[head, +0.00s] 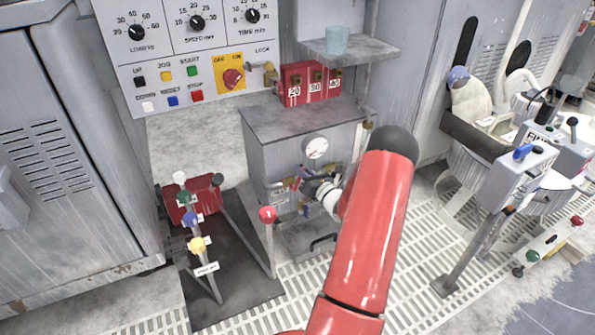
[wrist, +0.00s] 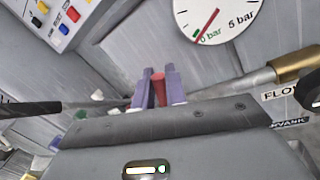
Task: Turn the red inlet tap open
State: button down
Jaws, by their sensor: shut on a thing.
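The red inlet tap (wrist: 159,90) shows in the wrist view as a small red handle standing between my two purple fingers. My gripper (wrist: 159,76) is shut on it, one finger on each side. The fingers hide part of the handle, and its base is hidden behind my gripper's body. In the head view my gripper (head: 298,182) is small, at the front of the grey cabinet below the gauge, and the tap is too small to make out clearly. The round pressure gauge (wrist: 222,14) stands just above the tap; its needle points down-left near 0 bar.
A brass fitting on a pipe (wrist: 298,64) lies right of my fingers. In the head view, a stand with colored-knob levers (head: 205,268) and a red-knobbed lever (head: 267,214) stand left of my arm. The control panel (head: 180,50) is behind.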

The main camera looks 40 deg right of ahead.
jog(key=s+d+f+m+h+p, duration=0.1)
jog(key=d+f+m+h, duration=0.2)
jog(key=m, duration=1.3)
jog(key=shift+s+d+f+t+h, duration=0.3)
jog(key=shift+d+f, duration=0.85)
jog(key=shift+f, duration=1.3)
jog(key=shift+w, duration=0.15)
jog(key=c, duration=1.5)
grip_release()
